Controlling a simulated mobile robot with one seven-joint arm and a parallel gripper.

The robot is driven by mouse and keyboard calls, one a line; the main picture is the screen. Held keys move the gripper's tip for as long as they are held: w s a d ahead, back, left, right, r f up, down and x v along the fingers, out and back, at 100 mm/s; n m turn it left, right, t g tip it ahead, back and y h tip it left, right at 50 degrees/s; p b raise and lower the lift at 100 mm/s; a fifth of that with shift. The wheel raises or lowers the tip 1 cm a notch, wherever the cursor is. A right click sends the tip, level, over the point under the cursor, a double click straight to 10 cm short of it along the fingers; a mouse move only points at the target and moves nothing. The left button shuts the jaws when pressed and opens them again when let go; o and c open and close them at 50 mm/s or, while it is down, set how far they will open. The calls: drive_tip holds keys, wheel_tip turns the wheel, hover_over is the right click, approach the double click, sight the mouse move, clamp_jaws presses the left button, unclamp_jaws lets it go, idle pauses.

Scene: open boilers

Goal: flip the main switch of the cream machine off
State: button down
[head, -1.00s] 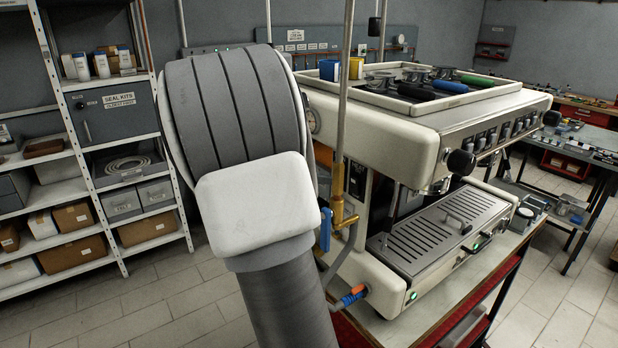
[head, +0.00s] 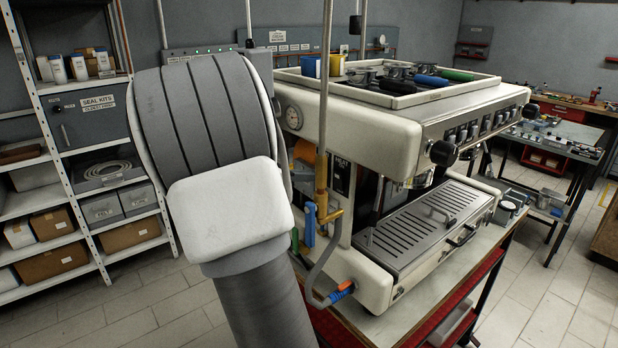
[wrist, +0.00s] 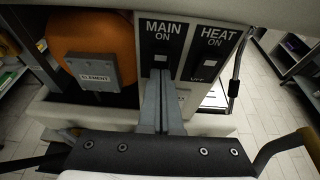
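The cream machine (head: 375,130) stands on a bench right of my arm in the head view. In the wrist view its black MAIN switch plate (wrist: 161,36) sits beside the HEAT plate (wrist: 212,42). The MAIN rocker (wrist: 160,60) shows just beyond my fingertips; its exact tilt is too small to tell. My gripper (wrist: 161,76) is shut with its grey fingers together, holding nothing, and its tips are at the lower part of the MAIN plate. The fingers hide the lower MAIN marking. My arm hides the gripper in the head view.
An orange boiler (wrist: 95,38) with an ELEMENT box (wrist: 93,72) is close left of my fingers. In the head view, a vertical pipe with a blue-handled valve (head: 310,225) stands before the machine's side. Shelving (head: 75,130) is at the left.

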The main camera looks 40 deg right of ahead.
drive_tip(key=shift+s+d+r+p, duration=0.1)
drive_tip(key=shift+d+r+p, duration=0.1)
drive_tip(key=shift+r+p, duration=0.65)
drive_tip(key=shift+r, duration=0.1)
drive_tip(key=v, duration=1.4)
drive_tip(key=shift+a, duration=0.15)
drive_tip(key=shift+a+f+y+b, duration=0.1)
drive_tip(key=shift+f+y+b, duration=0.5)
drive_tip(key=shift+b, duration=0.4)
